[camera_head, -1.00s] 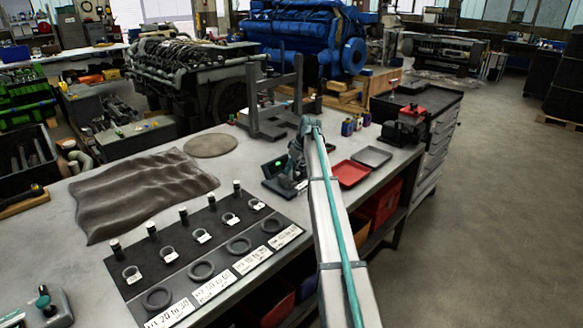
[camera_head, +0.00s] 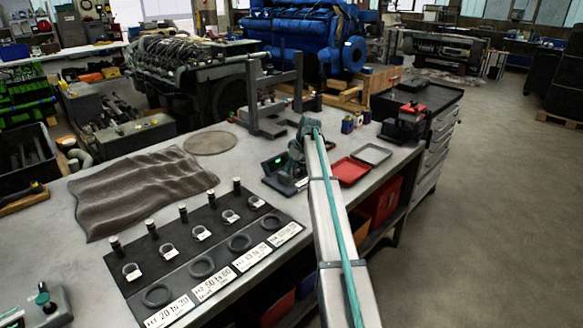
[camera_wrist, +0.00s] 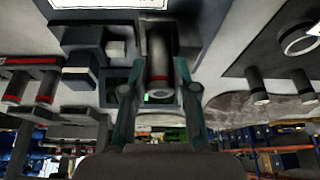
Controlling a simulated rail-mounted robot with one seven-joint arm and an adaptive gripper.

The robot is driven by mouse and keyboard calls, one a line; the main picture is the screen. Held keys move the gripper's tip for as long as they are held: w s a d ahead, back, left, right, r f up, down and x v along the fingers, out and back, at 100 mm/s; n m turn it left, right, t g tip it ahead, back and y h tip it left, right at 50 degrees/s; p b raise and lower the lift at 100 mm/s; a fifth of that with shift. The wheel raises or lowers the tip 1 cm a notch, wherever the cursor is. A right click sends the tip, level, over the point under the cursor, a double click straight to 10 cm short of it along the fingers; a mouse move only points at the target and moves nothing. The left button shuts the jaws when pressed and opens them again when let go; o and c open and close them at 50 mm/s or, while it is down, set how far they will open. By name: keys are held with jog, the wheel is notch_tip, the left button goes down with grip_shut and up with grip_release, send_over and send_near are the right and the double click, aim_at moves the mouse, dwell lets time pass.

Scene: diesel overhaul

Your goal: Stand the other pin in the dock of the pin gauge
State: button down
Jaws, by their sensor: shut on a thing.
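The pin gauge (camera_head: 272,168) stands on the bench, with a small green-lit display. My gripper (camera_head: 299,160) is right at it and hides part of it in the head view. In the wrist view my gripper (camera_wrist: 159,78) is shut on a grey pin (camera_wrist: 157,50) with a red ring. The pin lies between the two teal fingers, in front of the gauge's dark blocks (camera_wrist: 185,38). I cannot tell whether the pin touches the dock or sits in it.
A dark board (camera_head: 215,245) with several standing pins, rings and labels lies at front left. A brown cloth (camera_head: 145,190) lies behind it. A red tray (camera_head: 350,171) and a grey tray (camera_head: 372,154) are right of the gauge. A dark frame (camera_head: 268,100) stands behind.

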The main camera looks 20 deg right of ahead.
jog(key=c, duration=0.8)
grip_release()
jog(key=o, duration=0.4)
jog(key=shift+r+p, duration=1.45)
jog(key=shift+r, duration=2.5)
